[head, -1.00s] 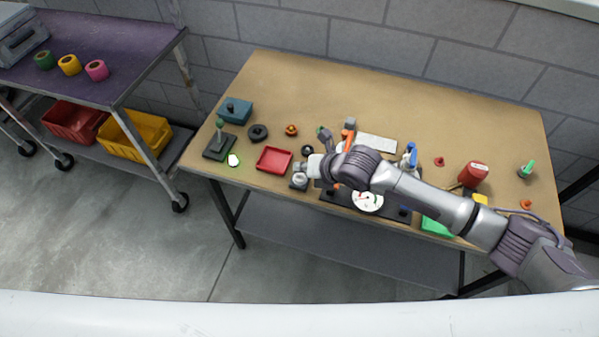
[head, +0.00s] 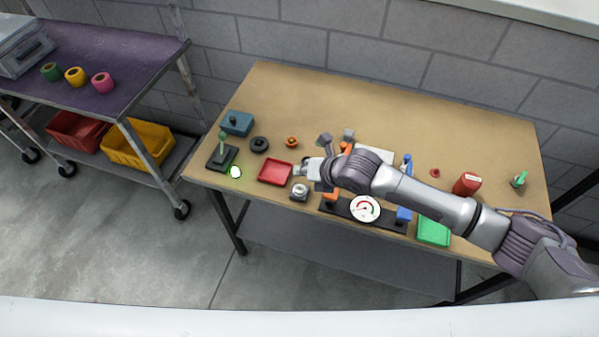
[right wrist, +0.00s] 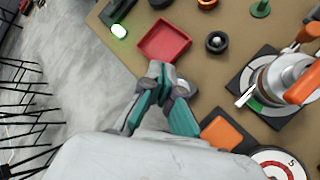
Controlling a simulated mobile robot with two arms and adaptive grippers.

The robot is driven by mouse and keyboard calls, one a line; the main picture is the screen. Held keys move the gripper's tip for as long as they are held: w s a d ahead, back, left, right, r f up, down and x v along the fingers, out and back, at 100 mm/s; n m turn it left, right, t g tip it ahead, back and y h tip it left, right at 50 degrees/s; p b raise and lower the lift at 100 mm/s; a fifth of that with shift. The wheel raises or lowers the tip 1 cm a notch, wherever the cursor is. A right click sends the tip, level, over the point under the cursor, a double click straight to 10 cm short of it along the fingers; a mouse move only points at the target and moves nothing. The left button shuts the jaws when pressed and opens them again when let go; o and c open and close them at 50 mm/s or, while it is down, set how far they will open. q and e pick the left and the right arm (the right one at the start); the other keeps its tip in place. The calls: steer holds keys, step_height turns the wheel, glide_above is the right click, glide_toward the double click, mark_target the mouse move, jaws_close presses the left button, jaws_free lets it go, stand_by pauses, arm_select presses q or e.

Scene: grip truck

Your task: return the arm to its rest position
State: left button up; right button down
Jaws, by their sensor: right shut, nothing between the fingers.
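My right arm reaches in from the right over the workbench in the head view. Its gripper (head: 299,170) is above the bench beside the right edge of the red tray (head: 275,172). In the right wrist view the gripper (right wrist: 165,82) has its grey and teal fingers together, with nothing between them. The tips overlap the near edge of the red tray (right wrist: 163,42) there. My left gripper is in neither view.
A round gauge (head: 365,208) and a small silver-topped block (head: 299,191) lie near the front edge. A clamp-like silver device (right wrist: 285,76) with an orange handle is close on the right. A green tray (head: 433,231) and red can (head: 466,184) stand right.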

steer(key=s+r+m, duration=0.2)
steer(key=s+m, duration=1)
steer(key=m, duration=0.3)
steer(key=s+d+f+m+g+h, duration=0.1)
steer(key=s+d+m+h, duration=0.2)
steer(key=s+d+m, duration=0.6)
steer(key=s+d+f+m+g+h, duration=0.15)
steer(key=s+d+m+h, duration=0.25)
steer(key=s+d+m, duration=0.5)
step_height(320, 180, down, 28)
steer(key=w+d+r+m+g+b, duration=0.1)
steer(key=d+g+b, duration=0.1)
steer(key=s+d+f+b, duration=0.1)
steer(key=s+d+f, duration=0.2)
steer(key=s+f, duration=1.3)
steer(key=shift+f+g, duration=0.35)
steer(key=shift+f, duration=0.4)
